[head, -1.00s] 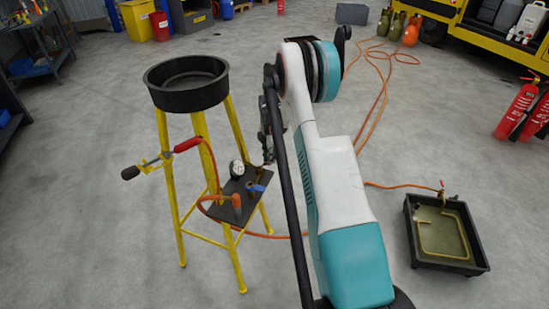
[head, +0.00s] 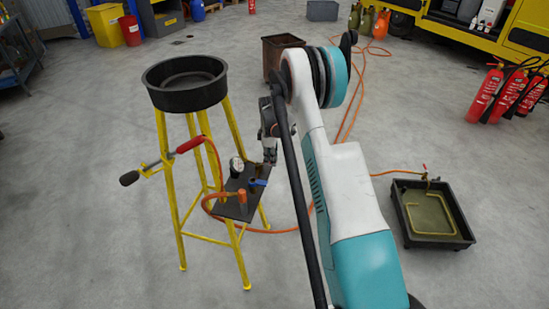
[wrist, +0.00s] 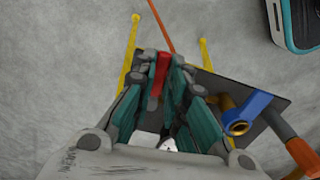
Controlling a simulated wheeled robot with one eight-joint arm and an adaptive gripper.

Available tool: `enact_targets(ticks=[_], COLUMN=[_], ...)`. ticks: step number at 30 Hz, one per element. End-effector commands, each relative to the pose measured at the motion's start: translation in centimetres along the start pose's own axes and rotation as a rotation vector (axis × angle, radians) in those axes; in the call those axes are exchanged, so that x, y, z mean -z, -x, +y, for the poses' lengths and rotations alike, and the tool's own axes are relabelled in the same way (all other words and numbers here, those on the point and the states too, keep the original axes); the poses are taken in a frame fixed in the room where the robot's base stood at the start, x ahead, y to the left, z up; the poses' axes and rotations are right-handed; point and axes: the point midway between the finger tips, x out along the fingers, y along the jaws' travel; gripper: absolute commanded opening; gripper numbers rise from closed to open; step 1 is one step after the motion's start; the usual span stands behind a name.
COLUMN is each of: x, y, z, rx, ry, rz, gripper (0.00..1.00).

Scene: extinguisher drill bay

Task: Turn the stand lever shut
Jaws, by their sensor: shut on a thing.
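The yellow-legged stand (head: 238,250) carries a black round pan (head: 186,98) and a dark valve plate (head: 232,203). A blue lever (head: 258,182) and a round gauge (head: 237,168) sit on the plate. My gripper (head: 269,158) is at the plate's far right side. In the wrist view my gripper (wrist: 161,68) is shut on a red lever (wrist: 161,70), which shows between its fingers. The blue lever (wrist: 250,114) is just right of the fingers, apart from them. In the head view the red lever is hidden by my gripper.
A red-handled torch (head: 188,145) sticks out left of the pan stand. An orange hose (head: 280,231) runs over the floor to a black tray (head: 438,240) at right. Red extinguishers (head: 487,94) stand far right. A brown bin (head: 272,52) stands behind.

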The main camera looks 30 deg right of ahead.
Motion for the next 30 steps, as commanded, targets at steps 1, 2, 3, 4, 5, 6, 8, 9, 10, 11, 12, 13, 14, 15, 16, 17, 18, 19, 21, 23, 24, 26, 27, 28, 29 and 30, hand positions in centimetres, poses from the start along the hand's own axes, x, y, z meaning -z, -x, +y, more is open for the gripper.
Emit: enact_targets(ticks=[1, 2, 3, 4, 5, 6, 8, 9, 10, 11, 12, 13, 14, 15, 16, 17, 18, 19, 21, 23, 24, 26, 27, 28, 29, 30], x=[0.05, 0.06, 0.07, 0.08, 0.08, 0.09, 0.1, 0.09, 0.1, 0.1, 0.1, 0.1, 0.11, 0.11, 0.11, 0.11, 0.11, 0.11, 0.11, 0.11, 0.11, 0.11, 0.11, 0.11, 0.11, 0.1], y=[0.04, 0.03, 0.03, 0.02, 0.02, 0.02, 0.01, 0.01, 0.01, 0.01, 0.01, 0.01, 0.0, 0.01, 0.0, 0.0, 0.0, 0.0, 0.0, 0.0, 0.0, 0.0, 0.0, 0.0, 0.0, 0.0], z=[-0.09, -0.15, -0.23, -0.28, -0.32, -0.37, -0.43, -0.46, -0.48, -0.49, -0.51, -0.51, -0.52, -0.53, -0.53, -0.53, -0.53, -0.53, -0.53, -0.54, -0.54, -0.54, -0.54, -0.54, -0.54, -0.54], rx=[-0.001, -0.001, -0.001, -0.001, -0.001, -0.001, -0.001, -0.001, -0.001, -0.001, -0.001, -0.001, -0.001, -0.001, -0.001, -0.001, -0.001, -0.001, -0.001, -0.001, -0.001, 0.0, 0.0, 0.0, 0.0, 0.0], ry=[-0.02, -0.033, -0.047, -0.057, -0.066, -0.076, -0.089, -0.095, -0.099, -0.101, -0.104, -0.106, -0.107, -0.108, -0.109, -0.109, -0.109, -0.109, -0.109, -0.108, -0.108, -0.108, -0.108, -0.108, -0.108, -0.108], rz=[0.0, 0.0, 0.0, 0.0, 0.0, 0.0, 0.0, 0.0, 0.0, 0.0, 0.001, 0.001, 0.001, 0.001, 0.001, 0.001, 0.001, 0.001, 0.001, 0.001, 0.001, 0.001, 0.001, 0.001, 0.001, 0.001], gripper=[0.0, 0.0, 0.0, 0.0, 0.0, 0.0, 0.0, 0.0, 0.0, 0.0, 0.0, 0.0, 0.0, 0.0, 0.0, 0.0, 0.0, 0.0, 0.0, 0.0, 0.15, 0.29, 0.33, 0.33, 0.33, 0.33])
